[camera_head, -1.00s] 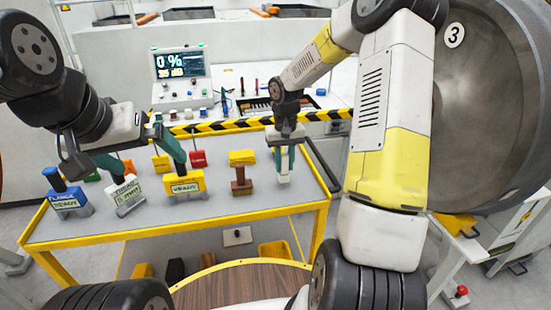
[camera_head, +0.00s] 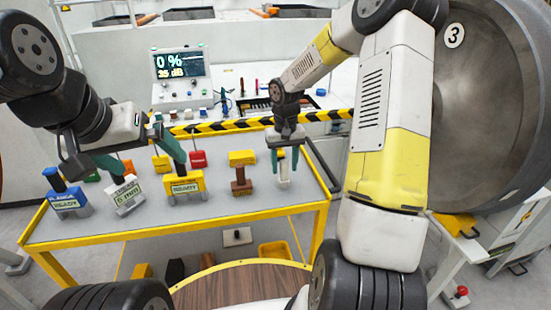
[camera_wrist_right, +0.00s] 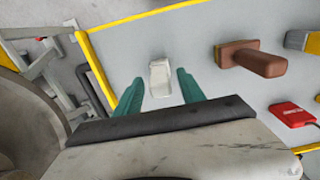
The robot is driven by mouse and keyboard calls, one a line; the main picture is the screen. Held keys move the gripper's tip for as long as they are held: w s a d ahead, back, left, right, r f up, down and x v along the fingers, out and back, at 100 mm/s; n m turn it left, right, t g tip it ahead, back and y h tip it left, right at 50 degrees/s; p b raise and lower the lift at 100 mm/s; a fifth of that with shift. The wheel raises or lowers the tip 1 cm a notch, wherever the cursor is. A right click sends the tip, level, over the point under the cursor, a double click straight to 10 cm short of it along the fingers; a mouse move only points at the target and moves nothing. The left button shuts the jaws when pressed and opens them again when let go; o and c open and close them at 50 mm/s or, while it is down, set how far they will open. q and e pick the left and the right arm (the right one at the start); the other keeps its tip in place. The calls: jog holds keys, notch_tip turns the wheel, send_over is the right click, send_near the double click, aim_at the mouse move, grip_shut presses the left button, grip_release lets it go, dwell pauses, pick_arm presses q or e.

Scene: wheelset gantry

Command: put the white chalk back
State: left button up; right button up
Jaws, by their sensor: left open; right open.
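A small white piece, which looks like the white chalk (camera_head: 284,173), stands near the right end of the grey table top (camera_head: 235,212). In the right wrist view it (camera_wrist_right: 160,78) lies between the spread green fingers, with a gap on each side. My right gripper (camera_head: 284,162) is open around it and does not grip it. Whether the piece sits in a holder is too small to tell. My left gripper (camera_head: 140,160) is open and empty above the left part of the table, near the labelled blocks.
A blue-topped block (camera_head: 67,196), a white-labelled block (camera_head: 125,194) and a yellow block (camera_head: 184,183) stand at left. A brown stamp-like piece (camera_head: 241,185) is left of the chalk; it also shows in the right wrist view (camera_wrist_right: 250,60). A striped barrier (camera_head: 235,126) runs behind.

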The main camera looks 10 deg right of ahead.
notch_tip(320, 180, up, 10)
jog(key=s+r+t, duration=0.2)
jog(key=s+r, duration=0.2)
jog(key=s, duration=0.4)
jog(key=s+a+r+t+y, duration=0.1)
jog(key=s+r, duration=0.3)
jog(key=s, duration=0.4)
jog(key=s+a+r+t+y, duration=0.1)
jog(key=s+r+t, duration=0.2)
jog(key=s+r, duration=0.2)
jog(key=s, duration=0.3)
jog(key=shift+s+a, duration=0.1)
